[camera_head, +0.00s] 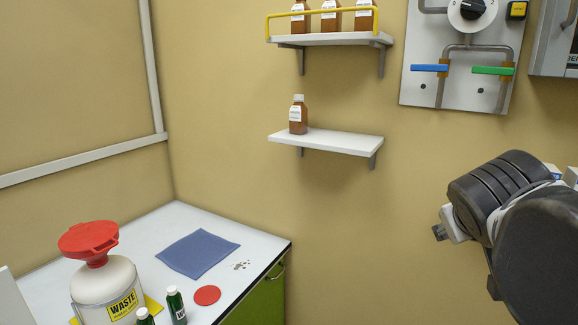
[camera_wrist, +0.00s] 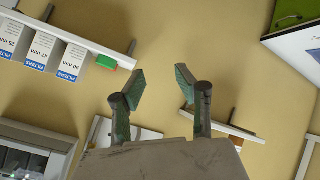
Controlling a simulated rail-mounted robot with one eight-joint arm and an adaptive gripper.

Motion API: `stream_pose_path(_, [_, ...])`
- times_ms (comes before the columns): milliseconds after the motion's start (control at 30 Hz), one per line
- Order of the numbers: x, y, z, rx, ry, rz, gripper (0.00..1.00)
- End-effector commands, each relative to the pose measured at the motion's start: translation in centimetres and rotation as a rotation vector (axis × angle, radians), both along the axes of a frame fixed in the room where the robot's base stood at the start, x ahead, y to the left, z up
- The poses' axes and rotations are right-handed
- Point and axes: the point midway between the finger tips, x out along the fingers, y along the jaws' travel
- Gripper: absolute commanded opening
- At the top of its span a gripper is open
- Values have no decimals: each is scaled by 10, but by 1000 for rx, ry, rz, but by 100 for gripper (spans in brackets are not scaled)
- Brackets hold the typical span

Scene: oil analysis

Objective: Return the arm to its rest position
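My gripper (camera_wrist: 161,84) shows in the wrist view with its two dark fingers spread apart. Nothing is between the fingers, and the tan wall lies behind them. In the head view my arm (camera_head: 500,190) is folded at the right edge, in front of the tan wall and below the valve panel. The gripper's fingers cannot be made out clearly there. The arm appears clear of the shelves and the counter.
A lone brown bottle (camera_head: 298,116) stands on the lower shelf (camera_head: 340,142); more bottles stand on the railed upper shelf (camera_head: 330,40). The counter (camera_head: 190,215) holds a waste container (camera_head: 103,285) and blue mat (camera_head: 198,253). Filter boxes (camera_wrist: 42,50) show in the wrist view.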

Motion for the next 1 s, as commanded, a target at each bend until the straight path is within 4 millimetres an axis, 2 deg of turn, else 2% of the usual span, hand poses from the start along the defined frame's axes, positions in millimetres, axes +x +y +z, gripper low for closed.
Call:
stream_pose_path(33, [-12,10,-35,61,22,1,32])
stream_pose_path(200, [-51,50,-123,270,103,17,32])
stream_pose_path(300, [-70,71,-160,367,141,32,32])
stream_pose_path(400, [-83,86,-184,436,168,46,32])
stream_pose_path(533, [-91,96,-197,479,185,55,32])
stream_pose_path(1000, [-92,97,-197,482,186,55,32])
